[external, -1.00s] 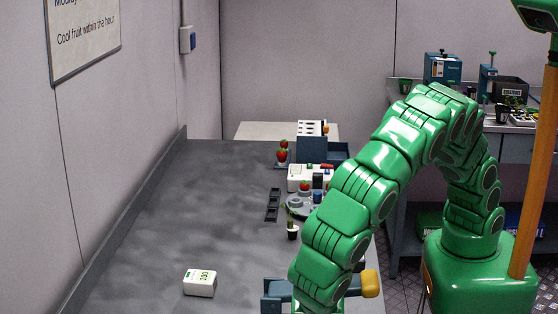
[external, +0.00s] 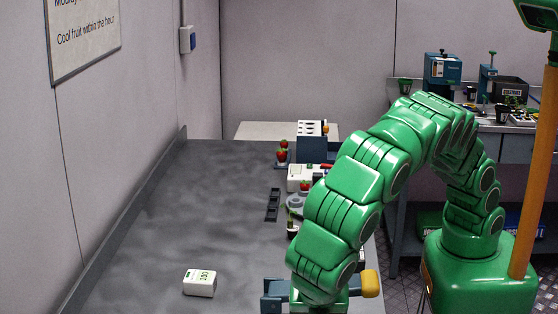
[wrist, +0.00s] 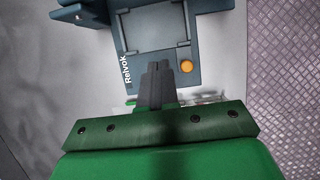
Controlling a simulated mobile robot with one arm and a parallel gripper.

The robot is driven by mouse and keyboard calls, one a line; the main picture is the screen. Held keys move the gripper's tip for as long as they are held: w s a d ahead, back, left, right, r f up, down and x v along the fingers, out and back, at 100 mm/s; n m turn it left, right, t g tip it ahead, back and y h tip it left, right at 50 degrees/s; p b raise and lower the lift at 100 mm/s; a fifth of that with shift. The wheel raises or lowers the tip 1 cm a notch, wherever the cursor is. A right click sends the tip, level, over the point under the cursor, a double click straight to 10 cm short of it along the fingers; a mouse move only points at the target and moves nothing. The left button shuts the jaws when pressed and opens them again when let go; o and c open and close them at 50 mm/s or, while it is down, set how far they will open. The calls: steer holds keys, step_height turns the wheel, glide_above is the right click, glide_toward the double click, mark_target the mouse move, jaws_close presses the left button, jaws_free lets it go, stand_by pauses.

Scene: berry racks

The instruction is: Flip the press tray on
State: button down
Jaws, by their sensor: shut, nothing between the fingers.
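In the wrist view, a blue-grey press (wrist: 203,38) lettered "Relvok" lies ahead of my gripper, with a square recessed plate (wrist: 155,32) in it. A round orange knob or button (wrist: 186,66) sits near its right corner. My gripper (wrist: 157,68) is shut and empty, its dark fingertips over the near edge of the press, left of the orange part. I cannot tell whether they touch. In the external view, part of the press (external: 274,292) and a yellow handle-like part (external: 371,284) show at the bottom; my arm hides the rest and the gripper.
A white box marked 100 (external: 199,283) lies on the grey bench left of the press. Behind my arm are a small potted plant (external: 292,228), a black strip tray (external: 272,204) and a blue block with holes (external: 311,142). The bench's left side is mostly clear.

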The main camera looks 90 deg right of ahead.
steer(key=shift+a+r, duration=0.2)
steer(key=shift+r, duration=0.35)
steer(key=c, duration=1.2)
jaws_free()
steer(key=shift+r, duration=0.25)
steer(key=shift+o, duration=0.9)
steer(key=shift+s+d+y, duration=0.1)
steer(key=shift+y, duration=0.3)
steer(key=shift+s+f+y, duration=0.35)
steer(key=shift+s+y, duration=0.55)
steer(key=shift+s+f+y, duration=0.3)
steer(key=shift+s+y, duration=0.6)
steer(key=shift+f, duration=3.95)
steer(key=shift+c, duration=0.4)
jaws_close()
